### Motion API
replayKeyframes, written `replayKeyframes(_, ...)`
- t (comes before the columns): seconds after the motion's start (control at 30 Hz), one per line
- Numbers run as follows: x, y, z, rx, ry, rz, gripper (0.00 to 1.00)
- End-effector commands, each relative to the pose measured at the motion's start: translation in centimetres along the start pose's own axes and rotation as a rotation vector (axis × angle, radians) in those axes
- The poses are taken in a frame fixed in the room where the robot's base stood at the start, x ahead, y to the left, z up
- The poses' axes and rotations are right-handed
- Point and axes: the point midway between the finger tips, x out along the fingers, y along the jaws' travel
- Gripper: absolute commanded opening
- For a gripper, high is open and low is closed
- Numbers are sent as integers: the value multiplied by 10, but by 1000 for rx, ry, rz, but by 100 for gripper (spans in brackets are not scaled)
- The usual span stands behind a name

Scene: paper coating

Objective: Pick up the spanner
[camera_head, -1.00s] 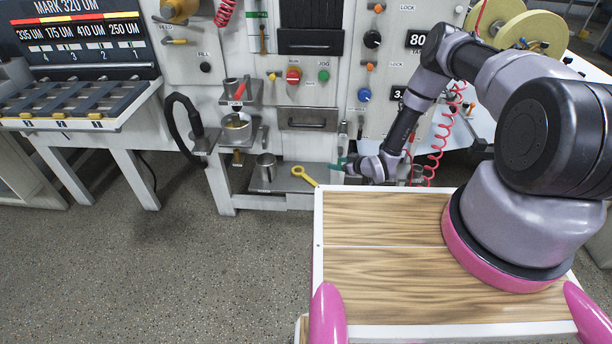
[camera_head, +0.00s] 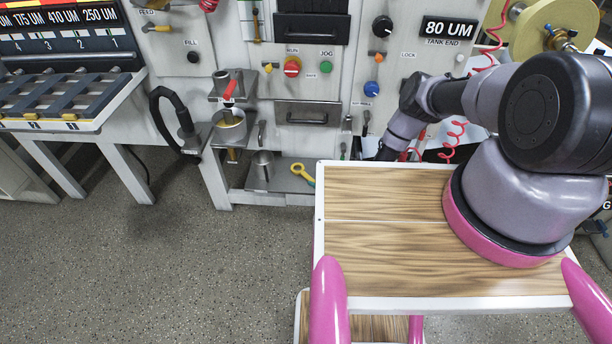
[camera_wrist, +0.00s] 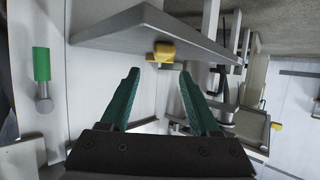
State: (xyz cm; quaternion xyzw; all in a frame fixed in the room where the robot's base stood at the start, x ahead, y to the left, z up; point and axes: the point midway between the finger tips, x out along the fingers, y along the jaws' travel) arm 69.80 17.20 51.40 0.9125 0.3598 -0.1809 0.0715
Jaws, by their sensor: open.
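The yellow spanner (camera_head: 302,173) lies on the low grey shelf (camera_head: 283,183) of the machine in the head view, with its ring end to the upper left. In the wrist view, a yellow end that looks like the spanner (camera_wrist: 164,51) sticks out at the shelf's edge. My gripper (camera_wrist: 158,72) has two green fingers, spread apart with nothing between them. The yellow end is just beyond the fingertips and apart from them. In the head view my gripper is hidden behind my wooden top.
A metal cup (camera_head: 262,166) stands on the same shelf, left of the spanner. A pot (camera_head: 230,124) sits on a higher bracket. A green-handled tool (camera_wrist: 41,66) shows at the wrist view's left. Open floor lies to the left.

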Motion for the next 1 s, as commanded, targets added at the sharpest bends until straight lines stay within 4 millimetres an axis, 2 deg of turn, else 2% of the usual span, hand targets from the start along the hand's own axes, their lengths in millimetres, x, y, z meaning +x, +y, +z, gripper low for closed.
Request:
replayKeyframes(0.17, 14, -1, 0, -2, 0, -1, 62)
replayKeyframes(0.43, 52, -1, -1, -2, 1, -1, 62)
replayKeyframes(0.73, 58, 0, -1, 0, 0, 0, 62)
replayKeyframes(0.77, 58, 0, -1, 0, 0, 0, 59)
replayKeyframes(0.9, 58, 0, -1, 0, 0, 0, 5)
replayKeyframes(0.93, 58, 0, -1, 0, 0, 0, 0)
replayKeyframes(1.0, 58, 0, -1, 0, 0, 0, 0)
